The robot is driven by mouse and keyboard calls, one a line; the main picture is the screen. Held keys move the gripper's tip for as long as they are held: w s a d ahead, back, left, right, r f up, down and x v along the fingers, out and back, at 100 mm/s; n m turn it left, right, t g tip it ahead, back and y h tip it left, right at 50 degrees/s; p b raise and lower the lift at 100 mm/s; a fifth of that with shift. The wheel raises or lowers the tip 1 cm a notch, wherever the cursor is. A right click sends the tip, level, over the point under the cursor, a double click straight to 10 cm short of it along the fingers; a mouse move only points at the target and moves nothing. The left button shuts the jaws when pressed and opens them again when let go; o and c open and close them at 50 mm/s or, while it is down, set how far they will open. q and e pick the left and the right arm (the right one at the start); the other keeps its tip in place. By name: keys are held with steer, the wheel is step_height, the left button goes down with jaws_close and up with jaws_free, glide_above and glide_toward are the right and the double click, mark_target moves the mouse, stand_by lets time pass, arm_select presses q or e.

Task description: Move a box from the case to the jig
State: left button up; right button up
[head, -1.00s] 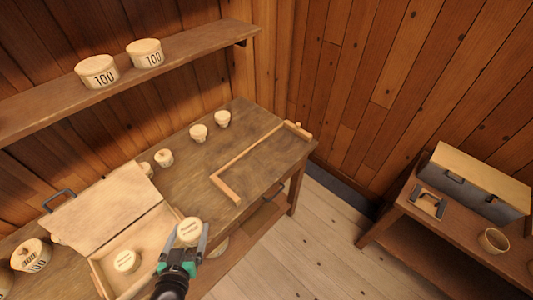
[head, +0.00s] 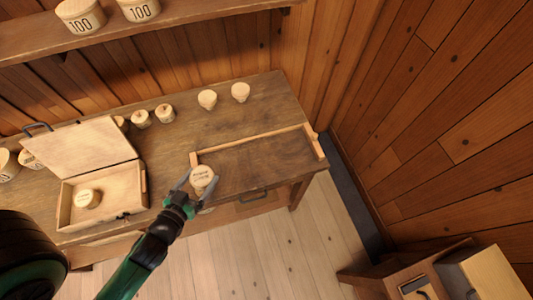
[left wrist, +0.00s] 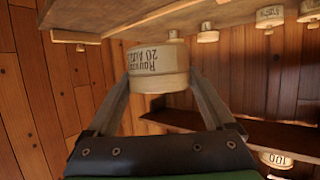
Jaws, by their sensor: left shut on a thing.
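My left gripper (head: 199,182) is shut on a round, pale wooden box (head: 202,174) with dark lettering on its lid. The left wrist view shows this box (left wrist: 157,68) between the two fingers, its lettering upside down. In the head view it appears over the table's front edge, by the left end of the jig. The jig (head: 256,138) is a thin wooden fence with short end pieces on the table; its inside looks empty. The open case (head: 128,177) is at left, its lid (head: 80,158) tipped back. Another round box (head: 87,198) lies in it. My right gripper is not in view.
Several small turned pieces, including one near the jig (head: 207,99), stand along the back of the table (head: 180,135). A shelf (head: 190,22) above holds tubs marked 100.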

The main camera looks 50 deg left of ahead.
arm_select(q)
steer(key=shift+s+a+f, duration=0.1)
steer(key=shift+s+a, duration=0.15)
steer(key=shift+s, duration=0.4)
steer(key=w+a+f+b, duration=0.1)
steer(key=w+f, duration=0.2)
steer(key=w, duration=0.1)
steer(key=w+a+f+b, duration=0.1)
steer(key=w+a+f, duration=0.1)
steer(key=w+f, duration=0.1)
steer(key=w+a+f+b, duration=0.1)
steer(key=w+f, duration=0.2)
steer(key=w, duration=0.3)
steer(key=shift+a+f, duration=0.2)
steer(key=shift+a, duration=0.1)
steer(key=shift+w+f+b, duration=0.2)
steer(key=shift+f+b, duration=0.75)
steer(key=shift+f, duration=0.8)
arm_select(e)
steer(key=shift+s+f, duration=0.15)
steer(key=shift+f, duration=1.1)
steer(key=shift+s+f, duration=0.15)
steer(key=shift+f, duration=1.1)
arm_select(q)
steer(key=shift+f, duration=0.15)
steer(key=o, duration=0.9)
steer(key=shift+o, duration=0.9)
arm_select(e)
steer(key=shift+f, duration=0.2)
